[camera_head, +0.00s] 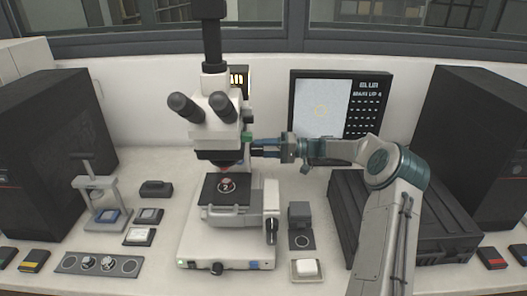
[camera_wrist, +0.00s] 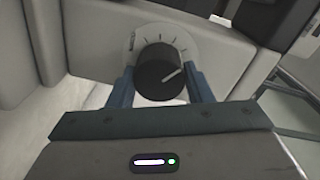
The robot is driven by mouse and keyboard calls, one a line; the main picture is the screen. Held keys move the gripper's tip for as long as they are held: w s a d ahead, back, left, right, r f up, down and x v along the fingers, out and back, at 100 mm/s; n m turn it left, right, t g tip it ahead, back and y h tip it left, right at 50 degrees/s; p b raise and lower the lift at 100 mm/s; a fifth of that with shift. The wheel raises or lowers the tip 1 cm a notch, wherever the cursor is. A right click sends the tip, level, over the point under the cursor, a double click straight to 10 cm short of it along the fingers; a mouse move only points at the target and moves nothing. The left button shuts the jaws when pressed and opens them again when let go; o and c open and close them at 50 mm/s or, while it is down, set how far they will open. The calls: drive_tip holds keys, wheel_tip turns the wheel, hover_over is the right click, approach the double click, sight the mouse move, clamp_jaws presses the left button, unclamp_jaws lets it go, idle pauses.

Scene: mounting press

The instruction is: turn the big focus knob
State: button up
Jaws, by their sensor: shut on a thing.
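A white microscope (camera_head: 215,110) stands at the middle of the bench, with black eyepieces and a dark stage. My gripper (camera_head: 257,149) is at the right side of its upper body. In the wrist view a round black knob (camera_wrist: 160,72) with a white pointer line sits on a pale dial with tick marks. The pointer aims up and to the right. My blue fingers (camera_wrist: 161,86) are shut on the knob, one on each side. In the head view this knob is hidden by the gripper. Another dark knob (camera_head: 271,229) shows low on the microscope's right side.
A small press (camera_head: 97,197) and sample blocks (camera_head: 149,215) are at left. A white block in a tray (camera_head: 308,268) and a grey block (camera_head: 299,213) lie right of the microscope base. A black case (camera_head: 345,215) and a monitor (camera_head: 340,104) are further right.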

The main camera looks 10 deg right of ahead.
drive_tip(key=m+p, duration=0.1)
drive_tip(key=m, duration=0.5)
drive_tip(key=shift+r, duration=0.1)
drive_tip(key=m+p, duration=0.3)
drive_tip(key=m, duration=0.3)
drive_tip(key=shift+m, duration=0.3)
drive_tip(key=m+p, duration=0.3)
drive_tip(key=m, duration=0.3)
drive_tip(key=shift+g, duration=0.4)
drive_tip(key=m+p, duration=0.1)
drive_tip(key=m, duration=0.2)
drive_tip(key=m+p, duration=0.1)
drive_tip(key=m, duration=0.1)
drive_tip(key=shift+f+m, duration=0.2)
drive_tip(key=shift+m, duration=0.5)
drive_tip(key=o, duration=1)
drive_tip(key=shift+d, duration=0.1)
drive_tip(key=s+d+b, duration=0.2)
drive_tip(key=d+b, duration=0.1)
drive_tip(key=d, duration=1)
drive_tip(key=shift+s+d+b, duration=0.2)
drive_tip(key=shift+d+b, duration=0.1)
drive_tip(key=shift+b, duration=0.1)
